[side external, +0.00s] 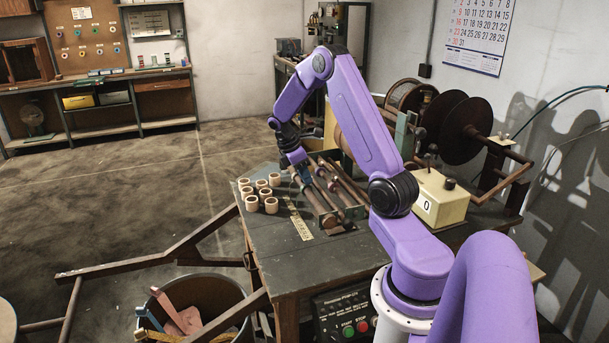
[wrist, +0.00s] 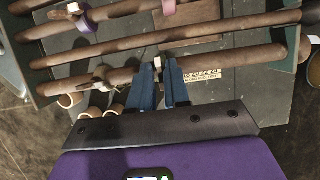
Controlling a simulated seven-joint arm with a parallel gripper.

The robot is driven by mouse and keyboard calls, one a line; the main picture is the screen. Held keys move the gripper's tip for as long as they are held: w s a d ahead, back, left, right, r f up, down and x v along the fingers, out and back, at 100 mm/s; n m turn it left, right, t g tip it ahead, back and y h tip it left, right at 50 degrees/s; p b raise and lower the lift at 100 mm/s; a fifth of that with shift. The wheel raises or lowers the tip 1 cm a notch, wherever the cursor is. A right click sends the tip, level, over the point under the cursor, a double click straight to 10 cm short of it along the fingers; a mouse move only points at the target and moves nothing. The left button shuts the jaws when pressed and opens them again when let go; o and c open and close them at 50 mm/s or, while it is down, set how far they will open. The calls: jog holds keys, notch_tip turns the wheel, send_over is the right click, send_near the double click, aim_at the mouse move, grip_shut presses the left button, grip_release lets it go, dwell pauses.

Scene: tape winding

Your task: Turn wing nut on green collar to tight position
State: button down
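My gripper (wrist: 160,64) points down at the nearest of several brown rods in the wrist view. Its two blue fingers stand a little apart, with a small cream piece (wrist: 158,63) at their tips. This piece may be a wing nut; I cannot tell whether the fingers press on it. No green collar shows clearly; the fingers may hide it. A purple collar (wrist: 83,23) and a pink collar (wrist: 170,8) sit on farther rods. Another wing-shaped piece (wrist: 101,76) is left of my fingers on the near rod. In the side view my gripper (side external: 299,172) is over the rod rack (side external: 337,222).
Several cream rings (side external: 262,191) stand on the dark bench (side external: 285,262) left of the rack. A printed label (side external: 301,226) lies by the rack. A cream box (side external: 441,203) marked 0 and dark reel discs (side external: 466,130) stand to the right. The bench front is clear.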

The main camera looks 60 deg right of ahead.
jog(key=shift+m, duration=0.5)
jog(key=m, duration=0.2)
jog(key=m+g+y, duration=0.1)
jog(key=shift+w+d+m+y, duration=0.1)
jog(key=shift+m+y, duration=0.2)
jog(key=shift+m, duration=0.1)
jog(key=m+y, duration=0.1)
jog(key=m, duration=0.3)
jog(key=shift+d+m+y, duration=0.15)
jog(key=shift+m+y, duration=0.15)
jog(key=shift+y, duration=0.1)
jog(key=m, duration=0.2)
jog(key=m+y, duration=0.1)
jog(key=m, duration=0.1)
jog(key=shift+d+y, duration=0.1)
jog(key=shift+y, duration=0.2)
jog(key=shift+d+m+t+y, duration=0.1)
jog(key=shift+m+t+y, duration=0.45)
jog(key=shift+m, duration=1.65)
jog(key=c, duration=1.2)
grip_release()
jog(key=shift+r, duration=0.1)
